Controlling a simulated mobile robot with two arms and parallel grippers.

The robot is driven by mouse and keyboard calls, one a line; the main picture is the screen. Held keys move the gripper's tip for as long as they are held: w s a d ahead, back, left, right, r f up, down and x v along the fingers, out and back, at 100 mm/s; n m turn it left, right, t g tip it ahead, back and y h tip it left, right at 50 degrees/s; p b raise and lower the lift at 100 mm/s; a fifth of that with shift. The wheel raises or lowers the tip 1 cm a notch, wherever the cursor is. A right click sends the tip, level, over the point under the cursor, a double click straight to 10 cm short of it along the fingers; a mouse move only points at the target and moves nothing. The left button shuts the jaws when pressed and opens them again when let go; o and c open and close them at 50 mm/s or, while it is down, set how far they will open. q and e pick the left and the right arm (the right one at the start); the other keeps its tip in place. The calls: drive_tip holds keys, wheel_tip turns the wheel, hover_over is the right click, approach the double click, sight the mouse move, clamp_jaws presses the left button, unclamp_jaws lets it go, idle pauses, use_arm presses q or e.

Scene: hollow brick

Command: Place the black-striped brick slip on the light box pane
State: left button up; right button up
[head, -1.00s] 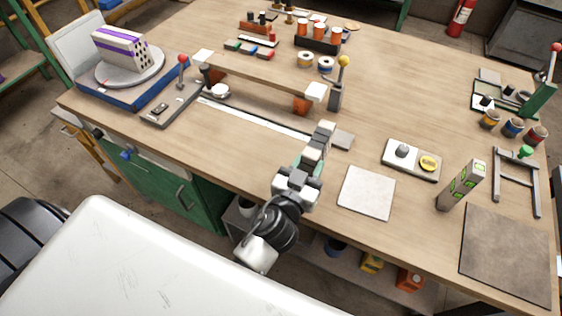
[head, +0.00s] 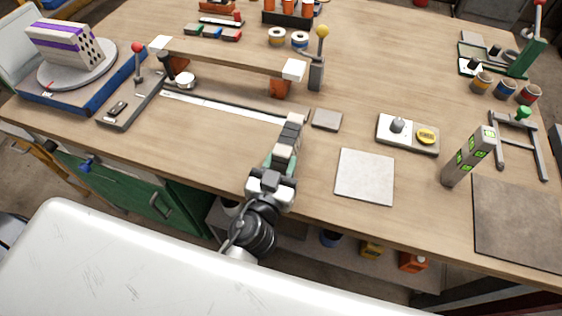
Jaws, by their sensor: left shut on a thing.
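My left gripper (head: 284,150) reaches in from the bottom centre of the head view, over the front of the workbench. It is shut on a small banded piece, which I take to be the brick slip (head: 286,138); its stripes are hard to tell apart from the fingers. A pale square pane (head: 365,176), which looks like the light box pane, lies on the bench to the right of the gripper. It is bare, and the gripper is apart from it. My right gripper is not in view.
A small grey tile (head: 327,119) lies just right of the gripper's tip. A tray with a yellow button (head: 408,135), a green-marked post (head: 470,156) and a dark mat (head: 520,221) are on the right. A raised wooden beam (head: 230,53) stands behind.

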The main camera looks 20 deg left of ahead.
use_arm(q)
drive_tip(key=shift+f, duration=0.1)
drive_tip(key=o, duration=1)
drive_tip(key=shift+o, duration=0.2)
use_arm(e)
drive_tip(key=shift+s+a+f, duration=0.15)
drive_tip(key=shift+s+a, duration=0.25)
use_arm(q)
drive_tip(key=shift+s, duration=0.1)
drive_tip(key=s+b, duration=0.7)
drive_tip(key=s, duration=0.5)
drive_tip(key=shift+a, duration=0.2)
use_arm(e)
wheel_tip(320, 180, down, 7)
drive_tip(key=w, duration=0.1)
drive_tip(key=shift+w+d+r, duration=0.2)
use_arm(q)
drive_tip(key=shift+w, duration=0.1)
